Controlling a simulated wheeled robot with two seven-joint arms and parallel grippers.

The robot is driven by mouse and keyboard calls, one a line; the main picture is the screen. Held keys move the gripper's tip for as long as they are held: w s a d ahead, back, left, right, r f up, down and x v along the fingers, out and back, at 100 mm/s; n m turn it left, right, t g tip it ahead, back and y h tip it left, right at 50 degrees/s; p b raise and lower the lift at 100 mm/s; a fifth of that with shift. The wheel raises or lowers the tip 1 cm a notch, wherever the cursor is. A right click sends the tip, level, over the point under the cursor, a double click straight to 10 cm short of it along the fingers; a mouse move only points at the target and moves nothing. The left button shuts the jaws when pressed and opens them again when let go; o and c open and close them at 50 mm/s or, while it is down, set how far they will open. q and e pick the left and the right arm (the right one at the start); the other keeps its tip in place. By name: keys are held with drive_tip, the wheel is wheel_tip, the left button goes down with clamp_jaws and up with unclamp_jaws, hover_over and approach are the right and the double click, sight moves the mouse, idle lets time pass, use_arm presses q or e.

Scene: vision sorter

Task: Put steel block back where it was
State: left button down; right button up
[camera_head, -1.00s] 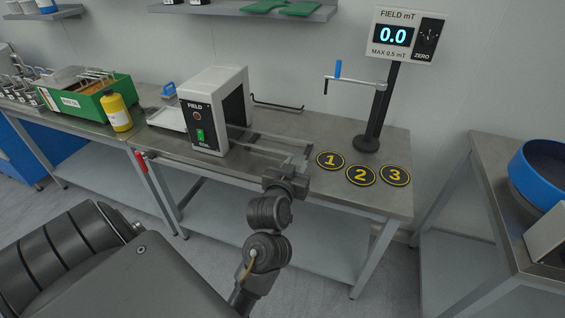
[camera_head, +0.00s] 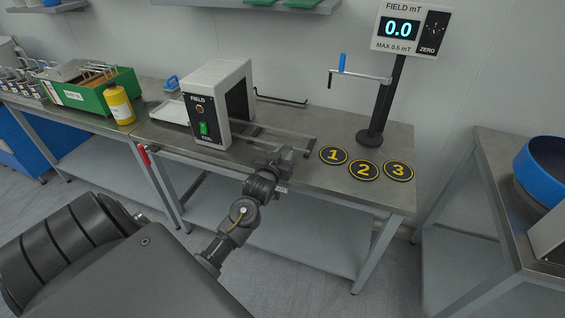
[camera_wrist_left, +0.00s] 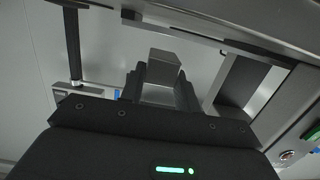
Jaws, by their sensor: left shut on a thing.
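The steel block (camera_wrist_left: 165,64) is a plain grey block between the fingers of my left gripper (camera_wrist_left: 160,88) in the left wrist view. In the head view my left gripper (camera_head: 278,156) is at the bench's front edge, beside the near rail of the coil unit, and I cannot make out the block there. The white coil unit (camera_head: 226,97), marked FIELD, stands left of the gripper, with a dark opening facing right. Round pads 1 (camera_head: 333,155), 2 (camera_head: 364,170) and 3 (camera_head: 398,170) lie right of the gripper, with nothing on them. My right gripper is out of view.
The field meter (camera_head: 411,29) reads 0.0 on a dark post behind the pads; a crank arm (camera_head: 361,75) juts left from it. Rails (camera_head: 285,140) extend right from the coil unit. A yellow bottle (camera_head: 119,104) and green bin (camera_head: 97,92) stand at left.

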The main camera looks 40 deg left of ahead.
use_arm(q)
drive_tip(key=shift+w+a+f, duration=0.1)
drive_tip(key=shift+f, duration=0.8)
drive_tip(key=shift+w+a+f, duration=0.1)
drive_tip(key=shift+f, duration=0.75)
drive_tip(key=shift+f, duration=0.15)
drive_tip(key=c, duration=1)
unclamp_jaws()
drive_tip(key=shift+s, duration=0.1)
drive_tip(key=shift+c, duration=0.2)
drive_tip(key=v, duration=1.2)
drive_tip(key=shift+d, duration=0.1)
